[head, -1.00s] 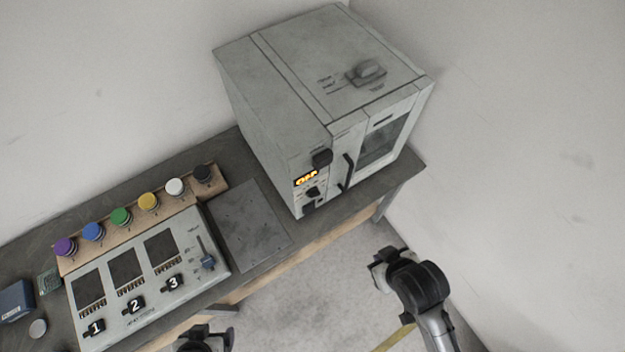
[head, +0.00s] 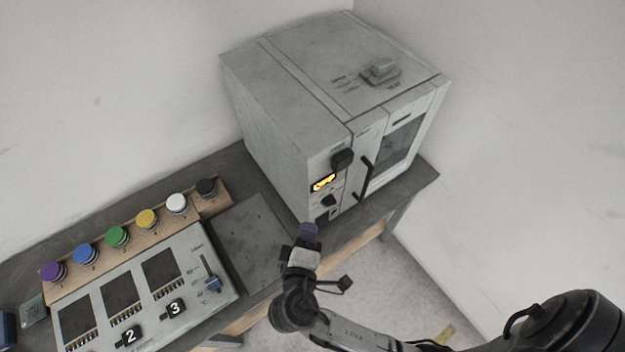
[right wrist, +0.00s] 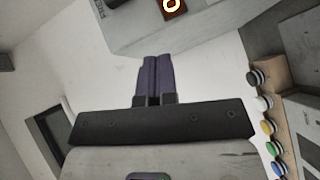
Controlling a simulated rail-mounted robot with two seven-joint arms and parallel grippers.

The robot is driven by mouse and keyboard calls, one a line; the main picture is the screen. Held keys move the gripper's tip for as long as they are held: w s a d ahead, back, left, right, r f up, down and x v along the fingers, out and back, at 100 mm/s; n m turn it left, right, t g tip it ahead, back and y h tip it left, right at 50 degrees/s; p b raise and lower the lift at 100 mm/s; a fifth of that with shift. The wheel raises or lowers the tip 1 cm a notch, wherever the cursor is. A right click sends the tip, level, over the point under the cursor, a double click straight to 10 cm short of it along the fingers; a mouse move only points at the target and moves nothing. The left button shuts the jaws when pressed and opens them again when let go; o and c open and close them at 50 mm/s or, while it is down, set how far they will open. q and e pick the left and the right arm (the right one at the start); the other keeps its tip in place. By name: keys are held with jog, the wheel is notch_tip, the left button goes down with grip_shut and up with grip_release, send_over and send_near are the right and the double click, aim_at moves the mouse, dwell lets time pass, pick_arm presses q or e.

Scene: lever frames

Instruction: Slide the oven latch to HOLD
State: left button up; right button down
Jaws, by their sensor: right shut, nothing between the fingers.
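The oven (head: 290,130) is a grey box at the back of the bench. Its front has a lit orange display (head: 323,182), a black block (head: 343,160) above it, a small dark knob (head: 328,201) below it, and a black door handle (head: 364,178). A grey raised fitting (head: 381,71) with small lettering sits on top; I cannot read which part is marked HOLD. My right gripper (head: 308,232) is shut and empty, in front of the oven's lower front corner. In the right wrist view its purple fingers (right wrist: 153,80) are together, apart from the oven (right wrist: 150,25). My left gripper is out of view.
A control panel (head: 195,262) with numbered switches and a blue-tipped slider (head: 213,284) is at left. Behind it stands a wooden strip (head: 102,257) of coloured buttons. A flat grey plate (head: 250,240) lies between panel and oven. White walls close the back and right.

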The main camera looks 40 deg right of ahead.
aim_at(333, 167)
notch_tip(333, 167, up, 2)
jog(key=shift+d+r+n+t+h, duration=0.2)
jog(key=shift+n+t+h, duration=0.3)
jog(key=shift+n+h, duration=0.4)
jog(key=p+x, duration=0.2)
jog(key=x, duration=0.7)
jog(key=shift+w+d+r+p, duration=0.1)
jog(key=shift+p, duration=0.2)
jog(key=d+p, duration=0.1)
jog(key=d, duration=0.2)
jog(key=shift+w, duration=0.1)
jog(key=shift+d, duration=0.7)
